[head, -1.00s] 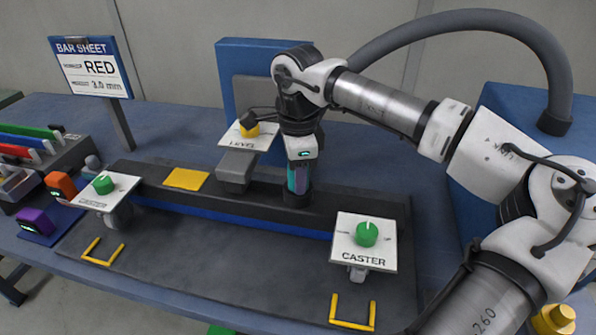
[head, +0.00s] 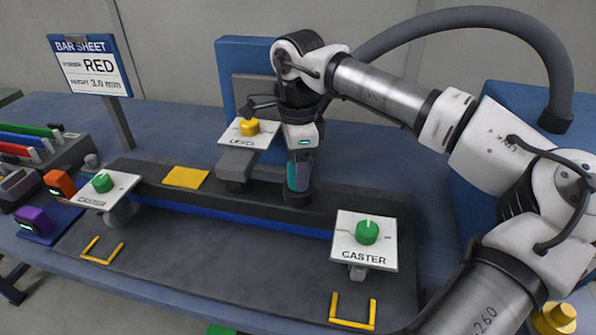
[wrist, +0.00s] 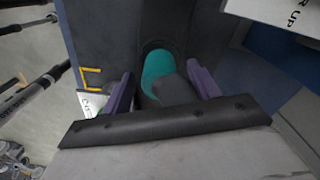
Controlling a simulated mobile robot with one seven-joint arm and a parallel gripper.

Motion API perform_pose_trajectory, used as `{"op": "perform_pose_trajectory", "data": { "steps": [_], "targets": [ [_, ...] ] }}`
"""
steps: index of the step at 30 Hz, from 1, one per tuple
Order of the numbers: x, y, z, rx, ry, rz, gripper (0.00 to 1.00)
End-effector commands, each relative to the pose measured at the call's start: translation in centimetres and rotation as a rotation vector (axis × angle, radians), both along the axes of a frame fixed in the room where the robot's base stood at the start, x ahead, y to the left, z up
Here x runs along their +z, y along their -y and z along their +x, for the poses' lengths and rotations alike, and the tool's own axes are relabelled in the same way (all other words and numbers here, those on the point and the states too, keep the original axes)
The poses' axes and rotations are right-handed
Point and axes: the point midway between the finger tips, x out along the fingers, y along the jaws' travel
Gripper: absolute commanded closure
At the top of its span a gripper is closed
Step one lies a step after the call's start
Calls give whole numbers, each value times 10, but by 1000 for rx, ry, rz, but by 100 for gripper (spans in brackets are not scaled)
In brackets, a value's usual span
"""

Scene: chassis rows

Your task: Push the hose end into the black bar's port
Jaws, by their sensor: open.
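The black bar (head: 345,205) runs along the back of the dark plate. My gripper (head: 299,188) points down at a dark round collar on the bar, where the port appears to be. In the wrist view its two purple fingers (wrist: 162,88) stand apart. A teal rounded piece (wrist: 158,65) lies between them, with a grey part in front; it seems to be the hose end, upright at the collar. How deep it sits is hidden. A thick grey hose (head: 470,18) arches from the right and passes behind my arm.
Caster panels with green knobs stand at left (head: 103,190) and right (head: 364,240). A level panel with a yellow knob (head: 249,128) is just left of my gripper. Yellow brackets (head: 352,322) mark the plate's front.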

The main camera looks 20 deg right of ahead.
Motion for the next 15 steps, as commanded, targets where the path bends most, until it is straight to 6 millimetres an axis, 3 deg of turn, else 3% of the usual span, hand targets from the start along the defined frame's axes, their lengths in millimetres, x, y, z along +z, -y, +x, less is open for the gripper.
{"op": "perform_pose_trajectory", "data": {
  "steps": [9, 15],
  "targets": [
    [73, 0, 1, 0, 3, -1, 39],
    [106, 0, 0, 0, 1, 0, 39]
  ]
}}
